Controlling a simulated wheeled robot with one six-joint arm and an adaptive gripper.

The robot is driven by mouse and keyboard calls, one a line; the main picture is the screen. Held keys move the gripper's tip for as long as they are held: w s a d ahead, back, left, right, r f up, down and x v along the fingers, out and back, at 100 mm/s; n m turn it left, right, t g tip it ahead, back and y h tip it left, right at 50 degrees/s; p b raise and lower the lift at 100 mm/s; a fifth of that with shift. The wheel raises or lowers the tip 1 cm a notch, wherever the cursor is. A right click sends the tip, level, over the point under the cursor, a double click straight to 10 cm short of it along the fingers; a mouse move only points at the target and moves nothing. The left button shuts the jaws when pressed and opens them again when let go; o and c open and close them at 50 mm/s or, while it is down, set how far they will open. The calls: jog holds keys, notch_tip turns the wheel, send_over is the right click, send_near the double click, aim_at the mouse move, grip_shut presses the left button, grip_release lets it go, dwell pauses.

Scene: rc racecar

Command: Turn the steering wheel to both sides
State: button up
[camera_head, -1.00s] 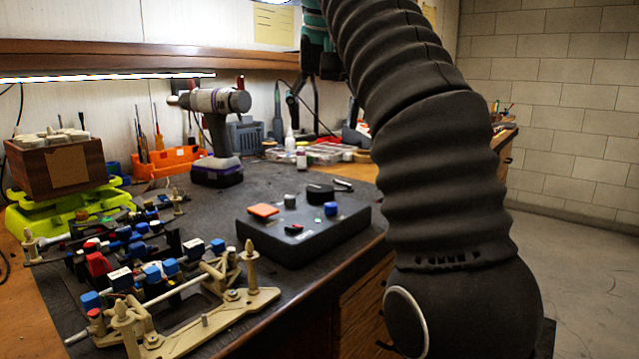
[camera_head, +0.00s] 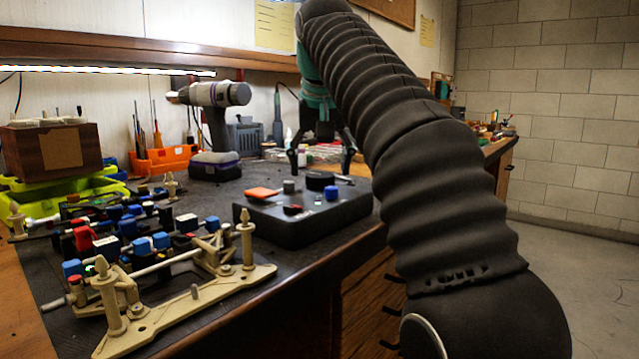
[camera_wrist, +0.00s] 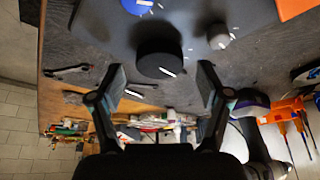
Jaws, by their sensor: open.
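The control box (camera_head: 300,217) is a dark box on the workbench. Its steering wheel, a short black round knob (camera_head: 320,180), stands on its top toward the back; in the wrist view it is the black disc with a white mark (camera_wrist: 158,50). My gripper (camera_head: 320,161) is open and empty, behind and slightly above the knob. In the wrist view, my gripper's fingers (camera_wrist: 161,80) are spread wide, with the knob just beyond and between the tips. I see no contact.
A blue knob (camera_head: 331,194), a grey knob (camera_head: 289,187) and an orange pad (camera_head: 262,194) sit close by on the box. A purple-grey drill (camera_head: 215,125) stands behind left. A beige-framed car chassis (camera_head: 150,255) fills the front left. A small tool (camera_wrist: 68,71) lies beside the box.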

jog(key=shift+w+f, duration=0.3)
jog(key=shift+f, duration=0.35)
jog(key=c, duration=1.2)
jog(key=shift+o, duration=0.2)
